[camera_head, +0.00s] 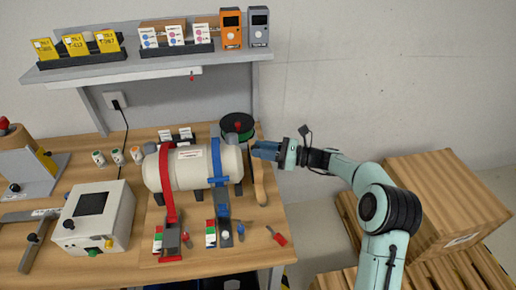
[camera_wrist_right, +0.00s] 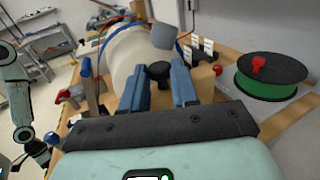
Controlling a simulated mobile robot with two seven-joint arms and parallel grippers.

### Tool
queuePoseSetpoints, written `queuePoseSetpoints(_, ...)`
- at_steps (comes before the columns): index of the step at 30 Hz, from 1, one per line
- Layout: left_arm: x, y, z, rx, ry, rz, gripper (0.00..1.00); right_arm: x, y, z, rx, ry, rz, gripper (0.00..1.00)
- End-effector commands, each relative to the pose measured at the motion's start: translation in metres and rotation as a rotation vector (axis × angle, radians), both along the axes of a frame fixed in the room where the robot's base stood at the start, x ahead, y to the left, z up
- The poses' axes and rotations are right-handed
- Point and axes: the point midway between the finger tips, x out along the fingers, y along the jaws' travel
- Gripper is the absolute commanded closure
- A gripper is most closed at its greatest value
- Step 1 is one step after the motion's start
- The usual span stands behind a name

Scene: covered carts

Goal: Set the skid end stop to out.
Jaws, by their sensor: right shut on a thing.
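A cream tank (camera_head: 188,168) lies on its side on a skid on the workbench, held by a red strap (camera_head: 166,180) and a blue strap (camera_head: 217,165). My right gripper (camera_head: 262,150) is at the tank's right end, coming in from the right. In the right wrist view, its blue fingers (camera_wrist_right: 160,85) are shut on a black knob (camera_wrist_right: 158,72) in front of the tank end (camera_wrist_right: 128,55). The knob looks like the skid end stop; its in or out setting cannot be read. My left gripper is not in view.
A black-and-green spool (camera_head: 237,126) stands behind the gripper and shows large in the wrist view (camera_wrist_right: 272,75). A wooden-handled tool (camera_head: 258,182) lies along the bench's right edge. A grey control box (camera_head: 95,218) stands left.

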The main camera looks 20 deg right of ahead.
Motion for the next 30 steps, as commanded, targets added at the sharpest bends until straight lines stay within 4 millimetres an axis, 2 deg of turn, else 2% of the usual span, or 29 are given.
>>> queuePoseSetpoints(1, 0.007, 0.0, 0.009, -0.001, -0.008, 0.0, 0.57, -0.001, -0.011, 0.003, -0.001, 0.0, -0.004, 1.0)
queuePoseSetpoints(4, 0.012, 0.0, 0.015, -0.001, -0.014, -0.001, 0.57, -0.004, -0.022, 0.003, -0.001, 0.0, -0.001, 1.0)
queuePoseSetpoints(14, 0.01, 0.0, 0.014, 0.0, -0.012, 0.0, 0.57, -0.006, -0.025, 0.001, -0.001, 0.0, -0.001, 1.0)
queuePoseSetpoints(15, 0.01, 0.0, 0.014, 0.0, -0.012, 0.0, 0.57, -0.006, -0.025, 0.001, -0.001, 0.0, -0.001, 0.61)
queuePoseSetpoints(25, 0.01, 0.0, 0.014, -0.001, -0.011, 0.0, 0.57, -0.008, -0.027, 0.0, -0.001, 0.0, -0.001, 0.61)
queuePoseSetpoints(30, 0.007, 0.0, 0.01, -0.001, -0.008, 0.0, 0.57, -0.02, -0.044, -0.001, -0.002, 0.0, -0.005, 0.61)
